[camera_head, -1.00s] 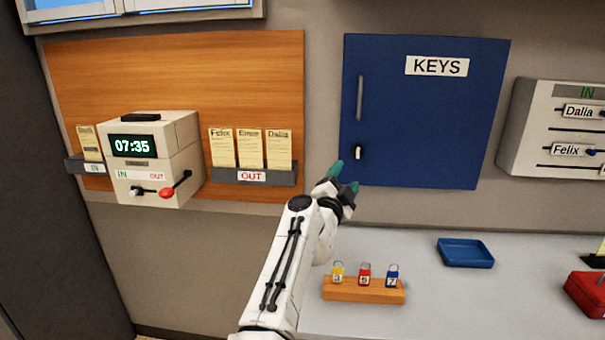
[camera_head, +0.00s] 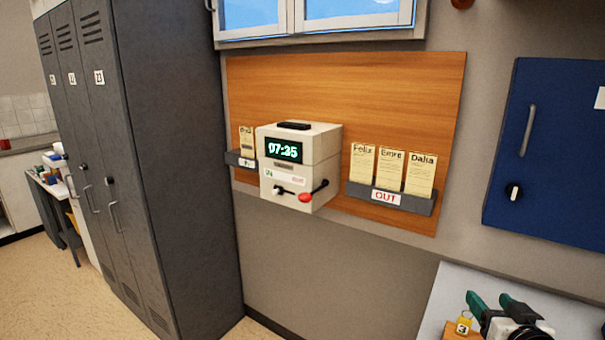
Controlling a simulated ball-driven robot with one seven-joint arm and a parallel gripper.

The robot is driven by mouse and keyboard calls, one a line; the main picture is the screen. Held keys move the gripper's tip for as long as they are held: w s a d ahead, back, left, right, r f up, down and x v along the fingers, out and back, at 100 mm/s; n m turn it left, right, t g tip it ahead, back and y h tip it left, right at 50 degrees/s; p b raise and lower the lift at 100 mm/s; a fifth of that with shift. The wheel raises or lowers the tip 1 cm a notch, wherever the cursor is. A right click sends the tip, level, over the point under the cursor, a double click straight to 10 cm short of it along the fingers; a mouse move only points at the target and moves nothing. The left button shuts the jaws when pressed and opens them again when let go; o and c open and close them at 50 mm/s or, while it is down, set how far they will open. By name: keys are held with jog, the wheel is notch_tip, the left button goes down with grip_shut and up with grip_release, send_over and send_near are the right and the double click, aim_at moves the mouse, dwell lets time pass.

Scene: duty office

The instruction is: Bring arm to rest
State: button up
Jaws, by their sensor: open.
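My gripper (camera_head: 490,300) is at the bottom right of the head view, above the grey desk. Its two green fingers are spread apart with nothing between them. It is right beside a yellow padlock marked 3 (camera_head: 463,325), on its right in the picture; I cannot tell whether they touch. Most of my arm is below the frame.
A time clock (camera_head: 300,145) reading 07:35 hangs on a wooden board, with an OUT card rack (camera_head: 390,195) beside it. A blue key cabinet (camera_head: 560,150) is at right. Grey lockers (camera_head: 170,150) stand at left. The desk (camera_head: 440,290) shows at bottom right; open floor lies left.

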jog(key=s+a+f+g, duration=0.3)
jog(key=s+f, duration=0.5)
jog(key=s, duration=0.4)
jog(key=s+a+f+n+g+y, duration=0.1)
jog(key=s+a+f+g, duration=0.2)
jog(key=s, duration=1)
jog(key=s+a+f+g+y, duration=0.1)
jog(key=s+a+f+g, duration=0.2)
jog(key=s+f+g, duration=0.5)
jog(key=s+f, duration=0.4)
jog(key=s, duration=0.1)
jog(key=shift+a+f, duration=0.3)
jog(key=shift+a, duration=0.1)
